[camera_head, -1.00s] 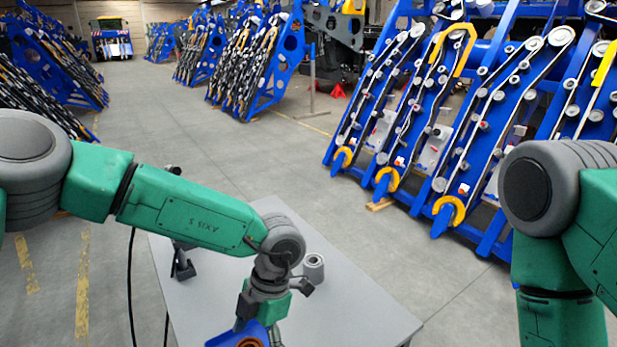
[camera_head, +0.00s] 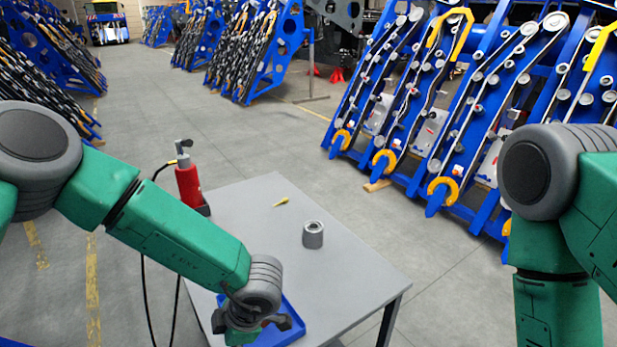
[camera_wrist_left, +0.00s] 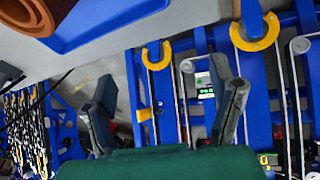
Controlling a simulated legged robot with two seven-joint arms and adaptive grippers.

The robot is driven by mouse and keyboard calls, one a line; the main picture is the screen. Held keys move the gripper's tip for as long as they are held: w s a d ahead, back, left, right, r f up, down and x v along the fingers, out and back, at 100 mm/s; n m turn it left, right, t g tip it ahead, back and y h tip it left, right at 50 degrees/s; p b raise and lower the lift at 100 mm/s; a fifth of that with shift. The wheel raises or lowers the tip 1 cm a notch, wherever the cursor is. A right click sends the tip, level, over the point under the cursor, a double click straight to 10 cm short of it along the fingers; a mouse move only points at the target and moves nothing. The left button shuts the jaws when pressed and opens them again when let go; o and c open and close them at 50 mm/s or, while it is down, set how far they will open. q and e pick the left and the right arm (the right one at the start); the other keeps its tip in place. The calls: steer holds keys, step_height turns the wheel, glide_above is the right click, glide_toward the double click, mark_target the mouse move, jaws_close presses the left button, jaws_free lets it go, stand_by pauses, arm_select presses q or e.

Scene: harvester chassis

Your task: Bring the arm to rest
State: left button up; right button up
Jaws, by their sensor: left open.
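My left arm (camera_head: 165,230) comes in from the left and reaches down over the near part of the grey table. Its gripper (camera_head: 250,323) is low in the head view, above or beside a blue tray (camera_head: 289,327) that it partly covers. In the left wrist view, the two dark fingers of the gripper (camera_wrist_left: 165,108) are spread well apart with nothing between them. The tray (camera_wrist_left: 110,18) shows at the top of that view, with a brown-orange part (camera_wrist_left: 38,18) at the corner. My right arm (camera_head: 560,260) hangs at the right edge; its gripper is out of view.
The grey table (camera_head: 350,280) holds a metal cylinder (camera_head: 313,236) and a small yellow item (camera_head: 281,202). Blue racks (camera_head: 440,130) stand beyond on the right; open floor lies between.

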arm_select(q)
steer(key=s+a+f+m+t+h, duration=0.25)
steer(key=s+a+f+m, duration=0.5)
steer(key=m, duration=0.45)
steer(key=s+a+m+g+h, duration=0.1)
steer(key=s+a+m+g, duration=0.3)
steer(key=s, duration=0.6)
steer(key=s+a+m+t+h, duration=0.1)
steer(key=s+a+m, duration=0.1)
steer(key=s+m, duration=0.55)
step_height(320, 180, down, 9)
steer(key=d+b, duration=0.1)
steer(key=b, duration=0.8)
steer(key=shift+w+d+n, duration=0.3)
steer(key=shift+d+n, duration=0.05)
arm_select(e)
step_height(320, 180, down, 10)
steer(key=shift+s+d+r, duration=0.15)
steer(key=shift+d+r, duration=0.05)
steer(key=shift+d, duration=0.05)
arm_select(q)
steer(key=shift+a+f, duration=0.1)
arm_select(e)
steer(key=shift+a+r, duration=0.1)
steer(key=shift+a, duration=0.1)
arm_select(q)
steer(key=shift+w+d, duration=0.15)
steer(key=shift+d, duration=0.05)
arm_select(e)
steer(key=shift+d, duration=0.25)
